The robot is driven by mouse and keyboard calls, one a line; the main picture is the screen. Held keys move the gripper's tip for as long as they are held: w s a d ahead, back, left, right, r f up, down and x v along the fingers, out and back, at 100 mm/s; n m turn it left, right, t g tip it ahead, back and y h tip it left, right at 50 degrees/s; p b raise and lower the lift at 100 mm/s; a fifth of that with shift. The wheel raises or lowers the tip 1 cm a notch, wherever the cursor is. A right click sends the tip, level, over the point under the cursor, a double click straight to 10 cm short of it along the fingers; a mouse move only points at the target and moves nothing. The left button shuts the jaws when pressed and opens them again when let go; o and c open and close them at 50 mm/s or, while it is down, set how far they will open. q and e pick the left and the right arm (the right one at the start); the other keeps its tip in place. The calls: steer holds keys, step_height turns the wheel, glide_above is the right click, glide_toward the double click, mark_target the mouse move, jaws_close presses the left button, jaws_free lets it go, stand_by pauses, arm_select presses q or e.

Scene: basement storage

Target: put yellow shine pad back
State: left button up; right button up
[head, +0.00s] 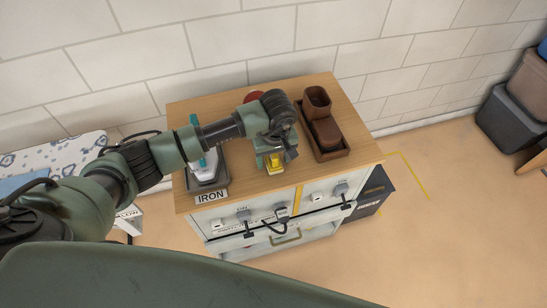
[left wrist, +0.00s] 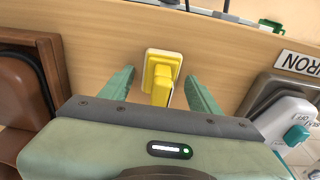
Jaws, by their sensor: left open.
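The yellow shine pad (left wrist: 163,72), a yellow block with a paler base, rests on the wooden top near its front edge. In the head view it shows just below my left gripper (head: 277,152). In the left wrist view my left gripper (left wrist: 160,78) is open, with one green finger on either side of the pad and visible gaps between. The lower part of the pad is hidden by the gripper body. A brown boot-shaped item (head: 323,116) stands in a brown tray (head: 336,155) to the right. My right gripper is not in view.
The wooden-topped cabinet (head: 235,196) stands against a block wall. An iron (head: 203,165) sits on a grey tray behind the IRON label (head: 211,196). A red round item (head: 254,96) is partly hidden behind my arm. Plugs and cords hang on the cabinet front.

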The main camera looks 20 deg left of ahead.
mark_target(275, 156)
arm_select(q)
steer(key=r+b, duration=0.1)
steer(key=r, duration=0.6)
steer(key=s+r+b, duration=0.1)
steer(key=r, duration=0.3)
steer(key=shift+d+r+b, duration=0.15)
steer(key=shift+d+b, duration=0.2)
steer(key=shift+s+r, duration=0.1)
steer(key=shift+r, duration=0.35)
